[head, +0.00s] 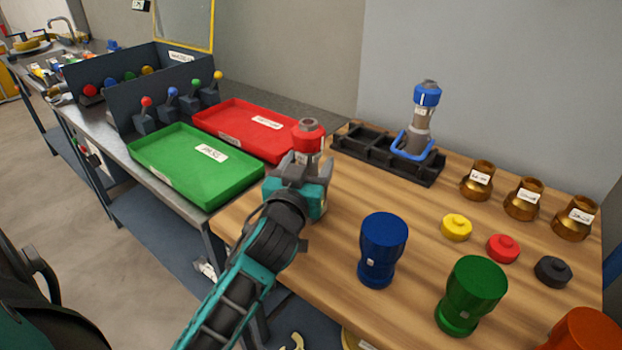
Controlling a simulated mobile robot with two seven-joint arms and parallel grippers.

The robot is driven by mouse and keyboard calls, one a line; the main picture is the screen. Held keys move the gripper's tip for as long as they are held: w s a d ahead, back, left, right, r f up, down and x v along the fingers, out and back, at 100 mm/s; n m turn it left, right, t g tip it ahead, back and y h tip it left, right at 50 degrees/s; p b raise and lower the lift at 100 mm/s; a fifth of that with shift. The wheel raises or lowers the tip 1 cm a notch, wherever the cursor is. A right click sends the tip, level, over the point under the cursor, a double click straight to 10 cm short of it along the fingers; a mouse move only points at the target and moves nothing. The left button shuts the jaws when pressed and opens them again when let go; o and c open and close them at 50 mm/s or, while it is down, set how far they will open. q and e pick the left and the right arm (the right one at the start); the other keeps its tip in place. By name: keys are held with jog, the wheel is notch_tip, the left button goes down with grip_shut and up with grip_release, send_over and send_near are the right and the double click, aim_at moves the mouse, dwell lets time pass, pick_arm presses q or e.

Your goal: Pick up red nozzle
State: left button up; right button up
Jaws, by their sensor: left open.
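The red nozzle (308,131) stands upright at the left part of the wooden table, near its edge. It has a red top with a grey opening and a paler part below. My left gripper (306,160) reaches it from the near side. The gripper is open, with its fingers at the nozzle's lower part, which they and the teal gripper body partly hide. I cannot tell whether a finger touches it. My right gripper is not in view.
A black holder (375,160) with a blue-topped pump (424,118) stands behind. Blue (383,245) and green (468,290) pieces stand in front. Small caps and brass pieces (477,182) are at right. Green (180,165) and red (235,132) trays lie on the left bench.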

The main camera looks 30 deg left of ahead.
pick_arm(q)
jog(key=shift+s+r, duration=0.1)
jog(key=shift+s, duration=0.05)
jog(key=shift+c, duration=0.5)
grip_shut()
jog(key=shift+r, duration=0.15)
